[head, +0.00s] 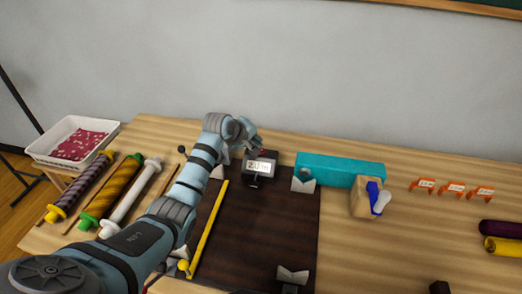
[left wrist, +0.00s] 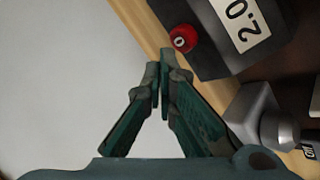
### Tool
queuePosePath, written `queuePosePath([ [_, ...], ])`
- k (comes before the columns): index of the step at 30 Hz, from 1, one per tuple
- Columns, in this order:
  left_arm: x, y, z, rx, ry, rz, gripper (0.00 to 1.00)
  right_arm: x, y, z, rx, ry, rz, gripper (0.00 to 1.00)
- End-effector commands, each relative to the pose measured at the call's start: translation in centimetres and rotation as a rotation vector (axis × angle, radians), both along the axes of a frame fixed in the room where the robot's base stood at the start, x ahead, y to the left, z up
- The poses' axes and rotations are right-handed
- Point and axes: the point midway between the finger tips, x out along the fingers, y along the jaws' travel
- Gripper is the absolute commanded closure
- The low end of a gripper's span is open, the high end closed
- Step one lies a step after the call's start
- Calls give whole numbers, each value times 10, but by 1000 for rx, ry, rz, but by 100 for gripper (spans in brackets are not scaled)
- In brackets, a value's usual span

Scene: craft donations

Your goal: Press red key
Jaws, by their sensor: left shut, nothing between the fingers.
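The red key (left wrist: 183,38) is a round red button with a small white mark on the end of a dark device. The device (left wrist: 205,68) has a white label reading "2.0" in the left wrist view, and it also stands at the back of the dark mat in the head view (head: 251,180). My left gripper (left wrist: 160,52) is shut and empty, its fingertips close to the red key but apart from it in the picture. In the head view the left gripper (head: 252,139) is just behind the device. My right gripper is not in view.
A dark mat (head: 270,235) has pale corner blocks and a yellow stick (head: 209,228). A teal box (head: 335,171) and a tan block (head: 363,203) stand to the right. Several fabric rolls (head: 132,195) and a white tray (head: 45,152) lie left. Orange label stands (head: 453,189) are at right.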

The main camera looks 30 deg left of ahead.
Motion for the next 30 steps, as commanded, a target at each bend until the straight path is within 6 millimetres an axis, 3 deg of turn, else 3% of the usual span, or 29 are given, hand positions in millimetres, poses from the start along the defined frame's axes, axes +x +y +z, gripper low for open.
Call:
queuePosePath([
  [30, 0, 0, -9, 0, 0, 0, 100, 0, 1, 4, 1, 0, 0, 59],
])
